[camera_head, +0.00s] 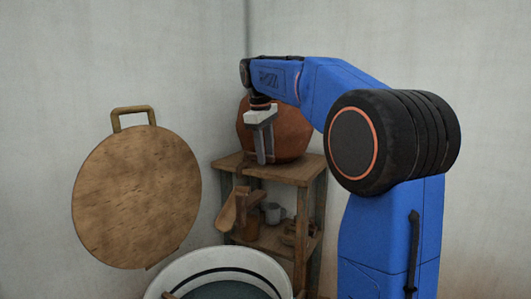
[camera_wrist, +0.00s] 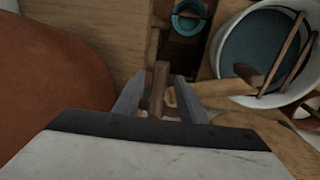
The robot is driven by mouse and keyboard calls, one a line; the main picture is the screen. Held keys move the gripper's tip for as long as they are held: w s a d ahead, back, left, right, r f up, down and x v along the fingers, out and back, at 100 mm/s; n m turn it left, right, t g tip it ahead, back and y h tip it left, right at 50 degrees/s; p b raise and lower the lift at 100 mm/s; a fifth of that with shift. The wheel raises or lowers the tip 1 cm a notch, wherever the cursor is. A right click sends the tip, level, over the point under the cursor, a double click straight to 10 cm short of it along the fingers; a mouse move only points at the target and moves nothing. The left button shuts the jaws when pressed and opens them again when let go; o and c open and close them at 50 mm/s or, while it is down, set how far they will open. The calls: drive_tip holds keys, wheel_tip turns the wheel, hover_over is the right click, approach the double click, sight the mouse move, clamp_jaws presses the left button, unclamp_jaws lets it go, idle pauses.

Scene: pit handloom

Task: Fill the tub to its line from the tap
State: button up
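The white tub (camera_head: 168,277) stands at the bottom of the head view, cut off by the edge. A dark line runs around its inner wall, and dark water shows below that line. The tub also shows in the wrist view (camera_wrist: 219,48), upper right. A round terracotta pot (camera_head: 290,135) sits on the wooden stand. A wooden peg (camera_wrist: 159,80), perhaps the tap's handle, shows between my fingers in the wrist view. My gripper (camera_head: 265,160) points down in front of the pot; its fingers (camera_wrist: 158,85) are open, with gaps on both sides of the peg.
A wooden trough-like piece (camera_head: 229,214) slopes beside the wooden stand (camera_head: 285,172). A grey mug (camera_head: 273,212) is on the lower shelf. Thin sticks (camera_wrist: 284,62) lie across the tub. A round wooden board (camera_head: 135,195) with a handle is at the left wall.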

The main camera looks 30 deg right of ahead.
sight(248, 154)
clamp_jaws()
idle(0.3)
drive_tip(key=a+m, duration=0.1)
drive_tip(key=m, duration=0.1)
drive_tip(key=a+m, duration=0.2)
drive_tip(key=a+m+g, duration=0.1)
drive_tip(key=m, duration=0.2)
drive_tip(key=shift+s+a, duration=0.3)
drive_tip(key=shift+s, duration=0.1)
drive_tip(key=shift+w+a+m+g, duration=0.1)
drive_tip(key=shift+a+m+g, duration=0.1)
drive_tip(key=shift+a+m, duration=0.4)
drive_tip(key=shift+w+a+m+g, duration=0.1)
drive_tip(key=shift+a+m+g, duration=0.1)
drive_tip(key=shift+m, duration=0.7)
